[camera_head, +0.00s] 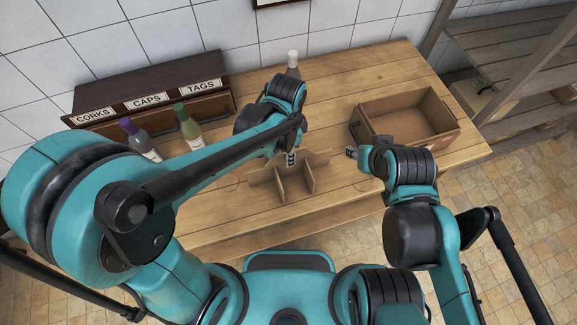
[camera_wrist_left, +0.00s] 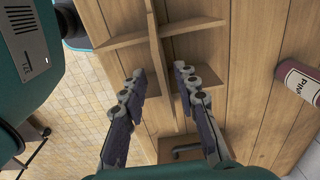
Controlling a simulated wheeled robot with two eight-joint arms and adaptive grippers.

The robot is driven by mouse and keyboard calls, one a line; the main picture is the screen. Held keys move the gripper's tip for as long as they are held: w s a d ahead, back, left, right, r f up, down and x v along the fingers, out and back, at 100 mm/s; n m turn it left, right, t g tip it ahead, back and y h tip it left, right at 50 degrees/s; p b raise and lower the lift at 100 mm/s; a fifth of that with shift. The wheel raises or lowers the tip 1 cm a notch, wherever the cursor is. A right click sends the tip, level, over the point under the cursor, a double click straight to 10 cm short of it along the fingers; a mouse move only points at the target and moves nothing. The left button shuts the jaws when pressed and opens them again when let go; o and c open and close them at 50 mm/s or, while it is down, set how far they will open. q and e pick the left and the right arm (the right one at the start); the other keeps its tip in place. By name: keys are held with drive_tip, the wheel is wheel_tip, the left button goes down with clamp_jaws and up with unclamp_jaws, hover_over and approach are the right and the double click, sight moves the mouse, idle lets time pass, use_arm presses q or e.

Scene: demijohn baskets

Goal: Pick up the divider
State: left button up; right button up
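The divider (camera_head: 282,182), crossed light-brown panels, stands on the wooden table in front of me. It also shows in the left wrist view (camera_wrist_left: 155,36), where its long panel runs down between my fingers. My left gripper (camera_wrist_left: 160,76) is open, with one finger on each side of that panel in the picture; I cannot tell whether they touch it. In the head view my left gripper (camera_head: 290,158) is at the divider's far side, partly hidden by my arm. My right gripper (camera_head: 353,153) is right of the divider, near the box; its opening is unclear.
An open cardboard box (camera_head: 408,118) stands on the right of the table (camera_head: 335,82). A bottle (camera_head: 292,63) stands behind my left gripper. Two bottles (camera_head: 140,138) (camera_head: 188,126) stand at left before a labelled rack (camera_head: 150,92). Shelves (camera_head: 515,50) are at far right.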

use_arm(q)
drive_tip(key=b, duration=0.2)
hover_over(290, 175)
drive_tip(key=f, duration=0.7)
drive_tip(key=shift+w+f, duration=0.2)
drive_tip(key=shift+f, duration=0.2)
drive_tip(key=shift+a, duration=0.1)
drive_tip(key=shift+s+r, duration=0.1)
clamp_jaws()
